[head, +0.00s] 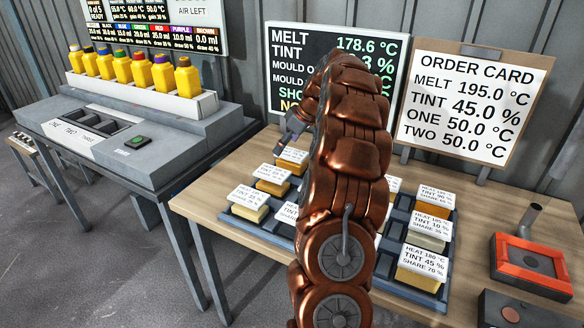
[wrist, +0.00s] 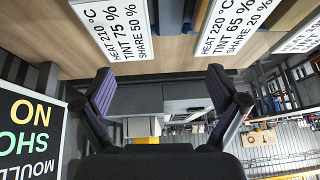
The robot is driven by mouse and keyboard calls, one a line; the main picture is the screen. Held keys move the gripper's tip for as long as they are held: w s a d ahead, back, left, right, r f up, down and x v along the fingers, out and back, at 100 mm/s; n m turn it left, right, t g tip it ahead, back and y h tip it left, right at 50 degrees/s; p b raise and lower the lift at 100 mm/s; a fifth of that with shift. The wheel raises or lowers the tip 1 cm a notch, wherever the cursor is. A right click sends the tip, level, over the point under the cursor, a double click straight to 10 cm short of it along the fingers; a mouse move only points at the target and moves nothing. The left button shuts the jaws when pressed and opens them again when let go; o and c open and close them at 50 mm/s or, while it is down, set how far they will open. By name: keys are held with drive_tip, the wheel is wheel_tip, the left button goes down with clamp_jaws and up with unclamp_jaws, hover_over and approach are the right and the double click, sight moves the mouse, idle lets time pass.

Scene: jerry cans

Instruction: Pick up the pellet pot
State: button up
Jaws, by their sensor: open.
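Several small pots with white label cards sit in blue trays on the wooden table; I cannot tell which one is the pellet pot. On the left are an orange pot (head: 272,187) and a pale yellow pot (head: 250,213). On the right are an orange pot (head: 433,209), a pale one (head: 428,241) and a yellow one (head: 421,279). My copper arm hides the middle of the trays. My gripper (head: 289,138) is above the back left of the table. In the wrist view my gripper (wrist: 160,92) is open and empty, with label cards (wrist: 114,30) beyond the fingertips.
A dark readout board (head: 335,75) and an order card (head: 473,95) stand behind the table (head: 225,180). A grey bench (head: 135,140) with several yellow bottles is at left. An orange-framed device (head: 531,265) sits at the right edge. The table's front left is clear.

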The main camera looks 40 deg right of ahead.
sight(288, 160)
drive_tip(key=d, duration=0.1)
drive_tip(key=d+f, duration=0.1)
drive_tip(key=d, duration=0.1)
drive_tip(key=shift+s+d+f, duration=0.2)
drive_tip(key=shift+d+f, duration=0.15)
drive_tip(key=shift+f, duration=0.05)
drive_tip(key=shift+d+p+x, duration=0.2)
drive_tip(key=shift+p+x, duration=0.15)
drive_tip(key=shift+x, duration=1.5)
drive_tip(key=shift+d+p+x, duration=0.2)
drive_tip(key=shift+p+x, duration=0.15)
drive_tip(key=shift+x, duration=1.55)
drive_tip(key=shift+s+f, duration=0.15)
drive_tip(key=shift+s, duration=0.05)
drive_tip(key=c, duration=1.3)
